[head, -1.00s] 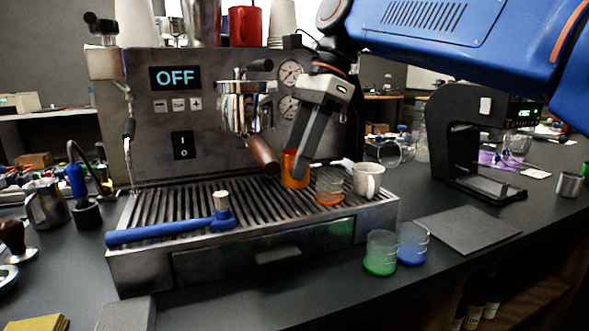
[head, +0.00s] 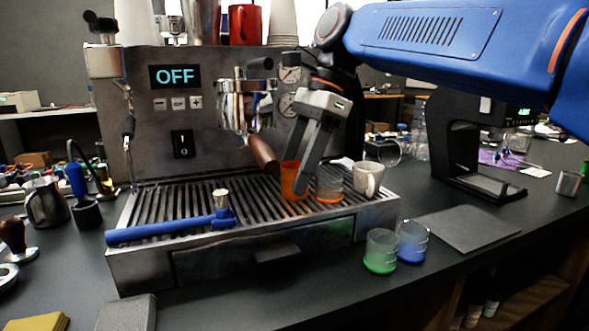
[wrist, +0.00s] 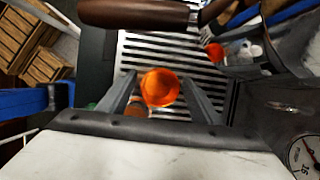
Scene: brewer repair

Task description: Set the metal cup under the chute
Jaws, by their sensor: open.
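A small metal cup (head: 568,183) stands at the far right of the counter, right of the black grinder-like machine (head: 448,150). The chute cannot be made out clearly on that machine. My gripper (head: 306,184) is far from the cup, low over the espresso machine's slatted tray (head: 190,195). An orange cup (head: 290,182) is at its fingers. In the wrist view, the orange cup (wrist: 160,88) lies between the spread fingers of my gripper (wrist: 160,95), with a gap on both sides. The metal cup does not show in the wrist view.
A glass with orange liquid (head: 330,186) and a white mug (head: 368,178) stand close right of my gripper. A brown-handled portafilter (head: 263,155) hangs just left. Green (head: 380,252) and blue (head: 411,243) beakers stand in front. A flat dark plate (head: 467,229) lies right.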

